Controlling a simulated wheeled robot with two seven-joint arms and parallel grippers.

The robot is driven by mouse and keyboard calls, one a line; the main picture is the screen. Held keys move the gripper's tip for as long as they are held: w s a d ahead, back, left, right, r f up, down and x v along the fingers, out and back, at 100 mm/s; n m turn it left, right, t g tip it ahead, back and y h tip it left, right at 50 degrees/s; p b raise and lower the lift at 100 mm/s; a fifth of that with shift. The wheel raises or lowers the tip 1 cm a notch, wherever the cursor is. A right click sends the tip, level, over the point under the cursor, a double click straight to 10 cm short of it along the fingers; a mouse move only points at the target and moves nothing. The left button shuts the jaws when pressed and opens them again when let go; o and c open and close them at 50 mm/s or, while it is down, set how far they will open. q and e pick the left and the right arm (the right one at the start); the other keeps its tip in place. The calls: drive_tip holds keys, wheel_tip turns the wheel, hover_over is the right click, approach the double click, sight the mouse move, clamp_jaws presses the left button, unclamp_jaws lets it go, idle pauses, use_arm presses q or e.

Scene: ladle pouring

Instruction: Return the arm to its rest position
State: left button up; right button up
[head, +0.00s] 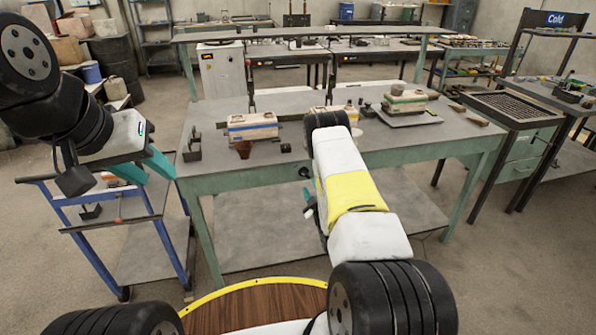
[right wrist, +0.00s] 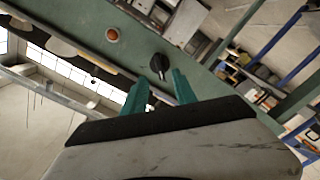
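My left gripper (head: 157,179) hangs above the blue-framed cart at the left in the head view. Its two teal fingers are apart, with nothing between them. My right arm reaches forward over the near edge of the green workbench (head: 300,162); it hides most of its gripper in the head view. In the right wrist view, my right gripper (right wrist: 162,76) has its teal fingers apart, with a gap between them. A dark knob-like thing (right wrist: 159,66) shows just past the fingertips; I cannot tell whether they touch it. No ladle is clearly visible.
The blue-framed cart (head: 128,221) is at the left. A grated table (head: 510,106) stands at the right.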

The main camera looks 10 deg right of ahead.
drive_tip(key=shift+s, duration=0.65)
